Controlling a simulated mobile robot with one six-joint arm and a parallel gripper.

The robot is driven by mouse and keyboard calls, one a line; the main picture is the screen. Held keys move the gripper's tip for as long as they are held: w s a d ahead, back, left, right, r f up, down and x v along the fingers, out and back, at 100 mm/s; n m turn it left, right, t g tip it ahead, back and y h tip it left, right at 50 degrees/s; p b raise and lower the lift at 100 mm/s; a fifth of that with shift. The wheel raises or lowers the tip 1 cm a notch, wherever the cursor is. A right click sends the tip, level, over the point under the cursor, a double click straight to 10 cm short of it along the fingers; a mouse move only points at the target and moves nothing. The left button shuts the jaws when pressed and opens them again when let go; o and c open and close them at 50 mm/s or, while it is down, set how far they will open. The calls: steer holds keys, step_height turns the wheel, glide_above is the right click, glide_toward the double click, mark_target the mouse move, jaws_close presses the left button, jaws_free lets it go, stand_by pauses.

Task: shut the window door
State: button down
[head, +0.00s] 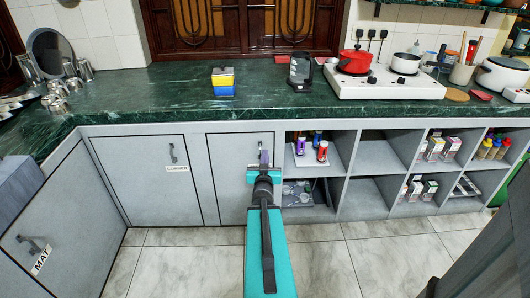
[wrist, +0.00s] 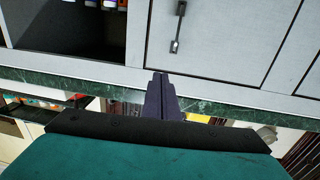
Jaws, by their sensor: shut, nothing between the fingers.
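A dark wooden window door (head: 240,28) with ornate carved panels stands at the back wall, above the counter. Its top is cut off, and I cannot tell whether its panels are fully closed. My gripper (head: 264,157) is shut and empty. It is low, in front of the counter's front edge, near the grey cabinet door (head: 228,178), well below and in front of the window door. In the wrist view, which appears upside down, the shut purple fingers (wrist: 161,90) point toward that cabinet door and its dark handle (wrist: 178,38). The window is barely visible there, at the lower right.
The green counter (head: 165,98) lies between my gripper and the window. On it are a yellow-blue container (head: 223,82), a dark stand (head: 300,72), and a white stove (head: 385,85) with a red pot (head: 355,60). Open shelves (head: 380,160) are to the right.

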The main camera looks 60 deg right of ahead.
steer(key=shift+s+a+r+p, duration=0.1)
steer(key=shift+a+r+p, duration=0.1)
steer(key=shift+p, duration=0.4)
steer(key=shift+f+p+v, duration=0.2)
steer(key=shift+p+v, duration=1.1)
steer(key=shift+s, duration=0.1)
